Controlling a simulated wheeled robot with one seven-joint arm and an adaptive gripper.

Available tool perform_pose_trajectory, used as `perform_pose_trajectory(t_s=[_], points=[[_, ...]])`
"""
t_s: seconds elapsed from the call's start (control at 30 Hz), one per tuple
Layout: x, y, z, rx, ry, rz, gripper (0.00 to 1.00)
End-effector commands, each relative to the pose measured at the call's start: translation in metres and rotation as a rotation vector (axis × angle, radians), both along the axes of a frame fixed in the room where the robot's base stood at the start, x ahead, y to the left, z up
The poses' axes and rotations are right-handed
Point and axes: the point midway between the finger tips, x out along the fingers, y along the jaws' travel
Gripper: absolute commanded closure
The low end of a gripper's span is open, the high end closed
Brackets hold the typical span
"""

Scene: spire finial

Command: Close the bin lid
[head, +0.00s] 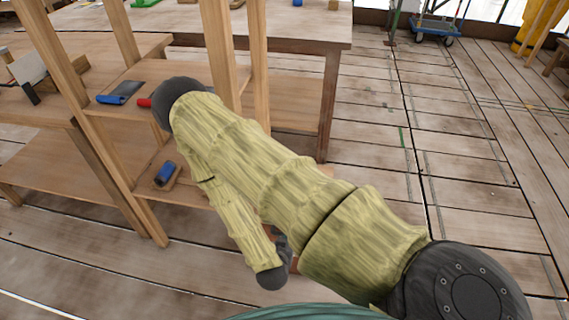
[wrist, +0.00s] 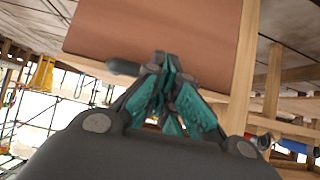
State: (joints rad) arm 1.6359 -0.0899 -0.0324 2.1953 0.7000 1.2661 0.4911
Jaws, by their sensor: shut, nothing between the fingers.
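My gripper (wrist: 168,78) shows in the wrist view with its teal fingers together and nothing between them. A flat reddish-brown panel (wrist: 150,28) fills the upper middle of that view, just beyond the fingertips. I cannot tell whether this panel is the bin lid, nor whether the fingers touch it. In the head view my sleeved arm crosses the middle and my gripper is hidden. No bin can be clearly made out there.
A wooden workbench (head: 290,32) stands at the back. Wooden shelving (head: 60,110) on the left holds a blue-handled tool (head: 110,99) and a blue item (head: 165,172). A blue cart (head: 434,27) is at the far right. The plank floor (head: 480,150) on the right is mostly clear.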

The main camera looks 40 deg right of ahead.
Motion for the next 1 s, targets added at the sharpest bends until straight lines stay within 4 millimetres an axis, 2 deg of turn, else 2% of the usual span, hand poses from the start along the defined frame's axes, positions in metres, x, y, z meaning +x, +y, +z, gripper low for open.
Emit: perform_pose_trajectory(t_s=[0.17, 0.47, 0.53, 0.6, 1.0], points=[[0.0, 0.001, 0.009, 0.0, 0.0, 0.0, 1.0], [-0.003, 0.008, 0.045, 0.0, 0.0, 0.003, 1.0], [-0.011, 0.017, 0.03, 0.002, 0.004, 0.005, 1.0], [-0.019, 0.025, 0.023, 0.001, 0.004, 0.005, 1.0], [-0.053, 0.066, -0.007, 0.0, 0.001, 0.004, 1.0]])
